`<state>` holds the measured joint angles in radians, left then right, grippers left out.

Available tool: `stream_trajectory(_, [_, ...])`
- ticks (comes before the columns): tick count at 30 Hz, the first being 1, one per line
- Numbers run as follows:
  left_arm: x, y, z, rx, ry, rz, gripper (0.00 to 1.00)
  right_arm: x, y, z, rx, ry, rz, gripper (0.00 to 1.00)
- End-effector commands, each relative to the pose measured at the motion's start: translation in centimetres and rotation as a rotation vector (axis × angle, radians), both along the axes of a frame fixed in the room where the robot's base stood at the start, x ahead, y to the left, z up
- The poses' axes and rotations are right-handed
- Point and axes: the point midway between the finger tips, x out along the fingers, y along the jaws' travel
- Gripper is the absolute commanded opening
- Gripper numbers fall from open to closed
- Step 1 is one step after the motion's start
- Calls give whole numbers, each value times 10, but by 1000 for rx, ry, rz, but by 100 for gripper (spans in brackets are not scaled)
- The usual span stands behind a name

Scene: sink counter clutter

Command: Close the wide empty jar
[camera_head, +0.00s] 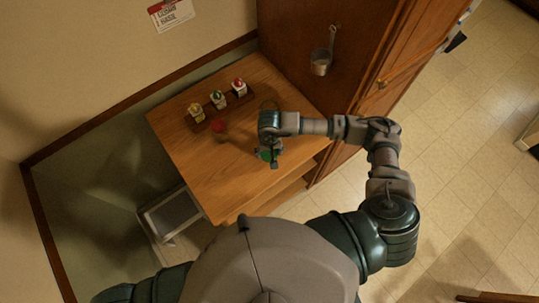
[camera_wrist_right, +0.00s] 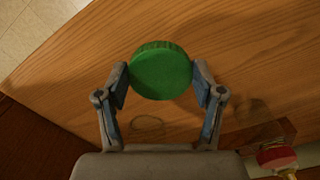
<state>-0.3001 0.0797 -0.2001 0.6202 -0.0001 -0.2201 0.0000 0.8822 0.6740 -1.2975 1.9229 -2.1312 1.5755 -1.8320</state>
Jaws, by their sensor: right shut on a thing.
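My right gripper (camera_head: 268,152) is shut on a round green lid (camera_head: 264,156), above the front right part of the wooden table. In the right wrist view, the fingertips (camera_wrist_right: 160,80) press on opposite sides of the green lid (camera_wrist_right: 160,70), whose top faces the camera. A wide empty jar cannot be clearly made out; a faint ring shows behind the gripper. My left gripper is out of view.
A dark rack (camera_head: 220,106) holds three small jars with yellow, green and red tops at the back of the wooden table (camera_head: 185,150). A tall wooden cabinet (camera_head: 350,40) with a hanging ladle (camera_head: 321,60) borders the right.

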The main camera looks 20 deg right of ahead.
Motion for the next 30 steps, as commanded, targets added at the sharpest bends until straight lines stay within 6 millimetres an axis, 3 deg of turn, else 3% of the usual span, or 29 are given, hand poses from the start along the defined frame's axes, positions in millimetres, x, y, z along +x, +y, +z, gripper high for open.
stream_trajectory(15, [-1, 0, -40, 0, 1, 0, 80, -121, 44, 6, 2, 7, 9, 55])
stream_trajectory(21, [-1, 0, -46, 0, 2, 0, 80, -144, 52, 10, 1, 7, 6, 55])
stream_trajectory(30, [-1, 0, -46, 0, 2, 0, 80, -149, 53, 12, -1, 6, 3, 55])
